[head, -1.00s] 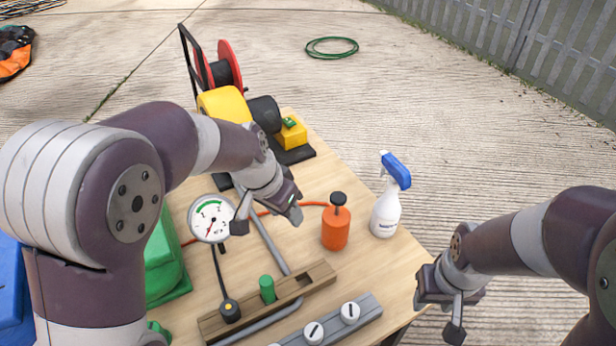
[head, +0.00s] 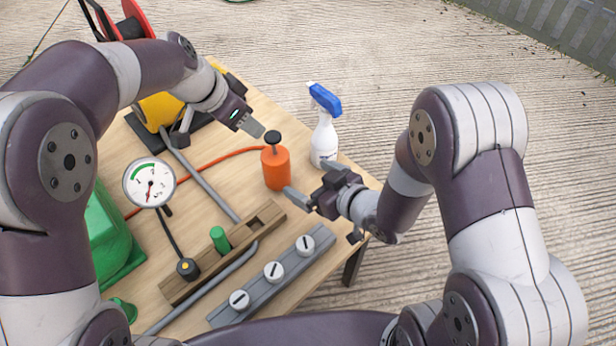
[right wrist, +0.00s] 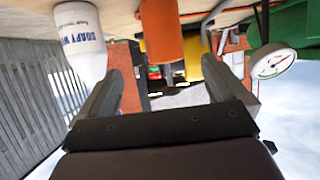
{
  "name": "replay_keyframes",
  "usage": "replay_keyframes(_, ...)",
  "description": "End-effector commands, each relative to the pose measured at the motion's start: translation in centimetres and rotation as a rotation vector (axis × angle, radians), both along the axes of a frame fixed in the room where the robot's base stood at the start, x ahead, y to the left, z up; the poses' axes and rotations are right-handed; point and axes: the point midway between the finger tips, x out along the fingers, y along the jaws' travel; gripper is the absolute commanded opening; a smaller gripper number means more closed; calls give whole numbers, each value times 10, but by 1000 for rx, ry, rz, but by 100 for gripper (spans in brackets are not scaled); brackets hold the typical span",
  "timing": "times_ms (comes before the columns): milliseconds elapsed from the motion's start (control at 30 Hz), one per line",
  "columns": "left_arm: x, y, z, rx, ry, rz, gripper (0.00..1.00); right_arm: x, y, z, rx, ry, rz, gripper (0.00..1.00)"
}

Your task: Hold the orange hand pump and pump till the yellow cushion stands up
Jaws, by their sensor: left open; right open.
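The orange hand pump (head: 276,169) stands upright on the wooden table, its black knob (head: 272,137) on top. An orange hose runs left from it. My left gripper (head: 215,132) is open and empty, up and left of the pump, one finger near the knob. My right gripper (head: 325,214) is open, to the lower right of the pump, with one finger close to its base; contact cannot be told. In the right wrist view, the pump (right wrist: 161,30) appears beyond and between the open fingers (right wrist: 165,78). I cannot make out a yellow cushion.
A white spray bottle (head: 325,140) with a blue head stands just right of the pump. A round gauge (head: 149,183), a wooden block (head: 178,291) with a green peg, and a grey strip (head: 255,297) with white knobs lie nearer. A yellow machine (head: 158,110) stands behind.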

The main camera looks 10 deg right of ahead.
Motion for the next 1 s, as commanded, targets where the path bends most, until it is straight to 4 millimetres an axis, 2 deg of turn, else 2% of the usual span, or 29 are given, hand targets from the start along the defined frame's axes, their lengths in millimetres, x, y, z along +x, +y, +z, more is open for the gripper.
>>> replay_keyframes(167, 0, 0, 0, 0, 0, 0, 43, 12, 16, -6, 22, -20, 20, 99)
replay_keyframes(400, 0, 0, 0, 0, 0, 0, 43, 56, 48, -30, 21, -18, 18, 99)
replay_keyframes(600, 0, 0, 0, 0, 0, 0, 43, 84, 66, -43, 21, -19, 15, 99)
replay_keyframes(733, 0, 0, 0, 0, 0, 0, 43, 91, 72, -47, 20, -17, 15, 99)
replay_keyframes(1000, 0, 0, 0, 0, 0, 0, 43, 93, 73, -47, 20, -18, 14, 99)
